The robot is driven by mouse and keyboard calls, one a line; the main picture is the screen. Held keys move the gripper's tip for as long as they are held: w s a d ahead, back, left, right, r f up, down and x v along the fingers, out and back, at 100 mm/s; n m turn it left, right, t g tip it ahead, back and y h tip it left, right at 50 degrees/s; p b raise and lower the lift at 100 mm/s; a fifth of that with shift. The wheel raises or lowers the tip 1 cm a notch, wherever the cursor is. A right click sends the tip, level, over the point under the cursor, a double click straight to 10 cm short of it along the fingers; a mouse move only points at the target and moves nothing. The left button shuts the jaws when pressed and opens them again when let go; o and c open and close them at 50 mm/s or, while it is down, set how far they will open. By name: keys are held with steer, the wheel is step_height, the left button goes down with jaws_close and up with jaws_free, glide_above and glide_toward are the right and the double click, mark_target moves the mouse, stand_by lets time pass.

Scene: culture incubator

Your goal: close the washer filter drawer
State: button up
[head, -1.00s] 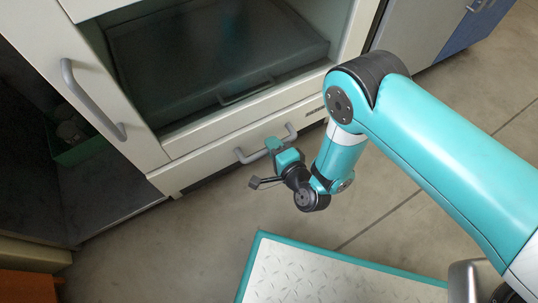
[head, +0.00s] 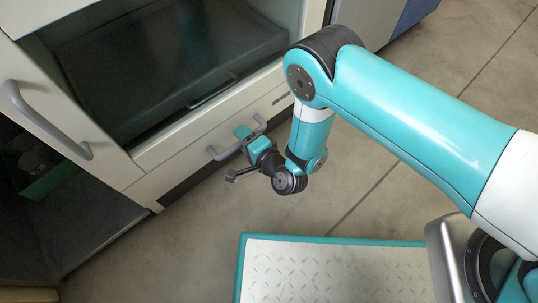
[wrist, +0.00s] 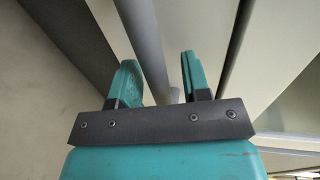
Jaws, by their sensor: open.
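The drawer (head: 192,151) has a pale front below the glass-fronted chamber, with a grey bar handle (head: 218,153). How far it stands out from the cabinet is hard to tell. My gripper (head: 238,150) is at the handle and hides its middle in the head view. In the wrist view, my gripper (wrist: 160,75) has its two teal fingers apart, with the grey handle bar (wrist: 149,45) running between them. I see a gap on at least one side of the bar, so the fingers are not clamped on it.
A cabinet door with a long grey handle (head: 45,120) is at the left, beside a dark open compartment. A metal plate with a teal rim (head: 340,241) lies in the foreground. Bare floor (head: 400,190) stretches to the right.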

steer(key=shift+s+d+r+p, duration=0.3)
steer(key=shift+s+r+p, duration=0.05)
steer(key=shift+p, duration=0.65)
steer(key=p+v, duration=1)
steer(key=v, duration=0.6)
steer(key=shift+s+f, duration=0.15)
steer(key=shift+f, duration=0.15)
steer(key=shift+d, duration=0.1)
